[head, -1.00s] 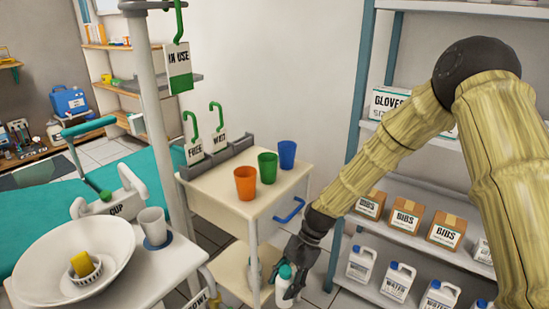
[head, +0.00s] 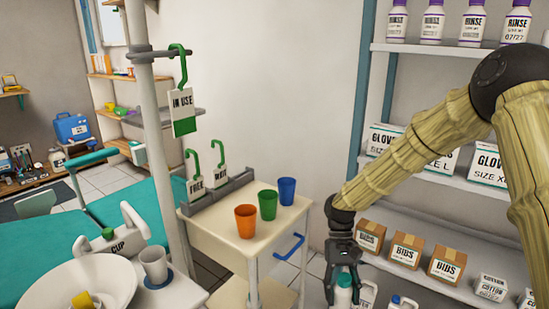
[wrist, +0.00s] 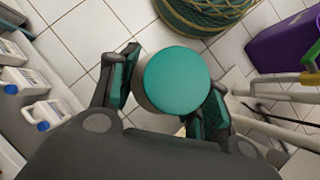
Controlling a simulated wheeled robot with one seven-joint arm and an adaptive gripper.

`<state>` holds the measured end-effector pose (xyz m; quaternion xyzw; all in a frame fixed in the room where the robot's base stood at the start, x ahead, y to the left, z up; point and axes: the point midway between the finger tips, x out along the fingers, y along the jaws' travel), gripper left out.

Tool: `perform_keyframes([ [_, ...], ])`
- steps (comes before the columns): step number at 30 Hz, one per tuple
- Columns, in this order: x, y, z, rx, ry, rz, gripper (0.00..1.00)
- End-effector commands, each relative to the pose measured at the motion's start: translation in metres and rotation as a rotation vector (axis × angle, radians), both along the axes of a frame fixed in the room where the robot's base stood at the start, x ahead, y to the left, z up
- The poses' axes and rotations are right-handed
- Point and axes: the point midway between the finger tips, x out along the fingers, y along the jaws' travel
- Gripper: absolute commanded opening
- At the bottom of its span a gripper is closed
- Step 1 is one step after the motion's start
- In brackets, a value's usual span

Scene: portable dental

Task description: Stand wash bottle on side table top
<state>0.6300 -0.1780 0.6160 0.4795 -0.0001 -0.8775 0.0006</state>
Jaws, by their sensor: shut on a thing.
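My gripper (head: 343,268) is shut on the wash bottle (head: 343,292), a white bottle with a teal cap, and holds it upright to the right of the side table. In the wrist view the teal cap (wrist: 178,82) sits between the two fingers (wrist: 168,92); the cap hides most of the bottle's body. The side table (head: 222,232) is a cream cart, its top higher than the bottle in the head view. An orange cup (head: 246,221), a green cup (head: 267,205) and a blue cup (head: 287,191) stand on its top.
A grey rack with FREE (head: 194,176) and WAIT (head: 219,166) tags lines the table's back edge. Shelves with boxes (head: 407,250) and jugs stand at right. The tabletop's front left is bare.

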Motion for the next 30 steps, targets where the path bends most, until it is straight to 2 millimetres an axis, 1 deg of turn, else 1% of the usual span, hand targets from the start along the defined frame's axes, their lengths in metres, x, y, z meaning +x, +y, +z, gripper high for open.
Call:
perform_keyframes([
  [1, -0.001, 0.000, 0.011, 0.000, 0.001, 0.000, 0.15],
  [3, -0.001, 0.000, 0.017, -0.001, 0.000, -0.001, 0.15],
  [30, -0.017, 0.000, 0.084, 0.000, 0.000, -0.002, 0.15],
])
